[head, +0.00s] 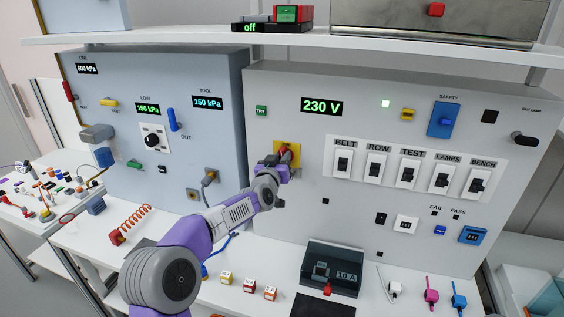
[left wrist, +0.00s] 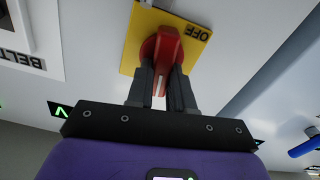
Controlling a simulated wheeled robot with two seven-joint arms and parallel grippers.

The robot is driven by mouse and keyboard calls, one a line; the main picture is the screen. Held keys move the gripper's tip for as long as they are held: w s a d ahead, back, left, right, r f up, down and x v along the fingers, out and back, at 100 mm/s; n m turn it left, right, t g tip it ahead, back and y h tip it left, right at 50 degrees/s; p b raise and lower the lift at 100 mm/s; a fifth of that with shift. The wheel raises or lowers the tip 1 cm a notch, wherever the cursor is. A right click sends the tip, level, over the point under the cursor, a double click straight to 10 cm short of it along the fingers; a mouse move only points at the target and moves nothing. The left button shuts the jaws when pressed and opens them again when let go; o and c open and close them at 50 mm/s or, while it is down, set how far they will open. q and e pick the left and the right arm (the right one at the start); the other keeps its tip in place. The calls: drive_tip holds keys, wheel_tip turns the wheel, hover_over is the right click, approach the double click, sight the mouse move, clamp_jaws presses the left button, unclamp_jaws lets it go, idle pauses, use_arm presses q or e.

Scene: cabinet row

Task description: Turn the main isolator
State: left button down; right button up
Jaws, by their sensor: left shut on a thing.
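The main isolator is a red rotary handle on a yellow square plate (head: 280,148) on the grey panel, left of the BELT switch. In the left wrist view its red handle (left wrist: 164,45) stands on the yellow plate (left wrist: 134,45), which has the word OFF at one side. My left gripper (head: 286,163) reaches the isolator from the left. In the left wrist view my left gripper's two dark fingers (left wrist: 161,88) are shut on the red handle, one on each side. The fingers hide part of the handle. My right gripper is not in view.
The panel carries a 230 V display (head: 321,106), a BELT switch (head: 344,161) and several more switches in a row. A grey socket with a plug (head: 208,178) is to the left. A dark 10 A box (head: 333,267) stands on the bench below.

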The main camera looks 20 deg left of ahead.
use_arm(q)
drive_tip(key=n+b, duration=0.2)
drive_tip(key=n, duration=0.3)
drive_tip(key=n+b, duration=0.2)
drive_tip(key=n, duration=0.3)
drive_tip(key=a+n+b, duration=0.1)
drive_tip(key=n+b, duration=0.2)
drive_tip(key=n, duration=0.3)
drive_tip(key=shift+f, duration=0.4)
drive_tip(key=c, duration=1)
unclamp_jaws()
drive_tip(key=shift+w+f, duration=0.1)
